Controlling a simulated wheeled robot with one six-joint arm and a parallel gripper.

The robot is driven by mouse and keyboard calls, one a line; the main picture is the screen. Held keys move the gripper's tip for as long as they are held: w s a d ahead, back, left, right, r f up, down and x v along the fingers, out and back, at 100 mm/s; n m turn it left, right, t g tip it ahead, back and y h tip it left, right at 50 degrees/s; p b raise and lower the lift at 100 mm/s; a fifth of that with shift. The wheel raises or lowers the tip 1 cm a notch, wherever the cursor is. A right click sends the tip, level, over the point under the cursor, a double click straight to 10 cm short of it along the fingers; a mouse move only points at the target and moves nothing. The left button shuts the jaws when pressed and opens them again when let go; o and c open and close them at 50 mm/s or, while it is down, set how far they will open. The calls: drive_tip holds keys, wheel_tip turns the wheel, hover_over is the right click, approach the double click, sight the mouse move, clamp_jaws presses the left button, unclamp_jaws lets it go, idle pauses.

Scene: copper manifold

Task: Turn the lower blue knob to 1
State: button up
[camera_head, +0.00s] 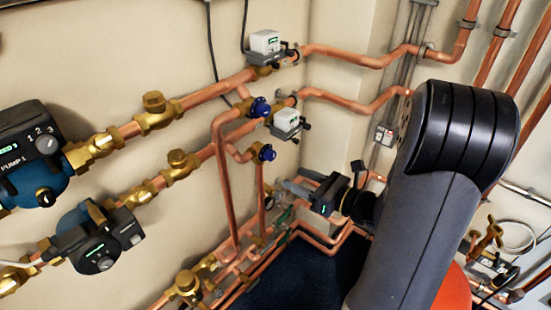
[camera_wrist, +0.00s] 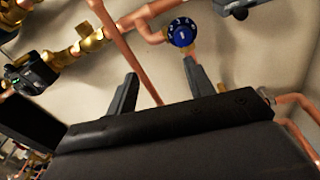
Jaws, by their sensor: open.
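In the head view, the lower blue knob (camera_head: 267,153) sits on a copper branch below the upper blue knob (camera_head: 260,107). In the wrist view, one blue knob (camera_wrist: 182,32) with pale markings shows near the top; by the pipes around it, it looks like the lower one. Its numbers and setting are too small to read. My gripper (camera_wrist: 160,68) is open and empty, its two fingers apart below the knob in the picture and not touching it.
A copper pipe (camera_wrist: 122,48) runs close to the left of the knob in the wrist view. In the head view, a white-topped valve unit (camera_head: 286,121) sits just above the lower knob. Pumps (camera_head: 98,240) and brass valves (camera_head: 158,112) line the wall at left.

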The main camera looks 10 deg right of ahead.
sight(273, 157)
drive_tip(key=shift+m+t+h, duration=0.4)
drive_tip(key=shift+m+t, duration=0.3)
drive_tip(key=shift+m, duration=0.2)
drive_tip(key=w+a, duration=0.1)
drive_tip(key=w, duration=0.2)
drive_tip(key=w+a, duration=0.1)
drive_tip(key=w, duration=0.3)
drive_tip(key=w+a+f, duration=0.1)
drive_tip(key=w, duration=0.2)
drive_tip(key=shift+w+a+p, duration=0.3)
drive_tip(key=shift+a+p, duration=0.1)
drive_tip(key=c, duration=1)
drive_tip(key=shift+o, duration=0.2)
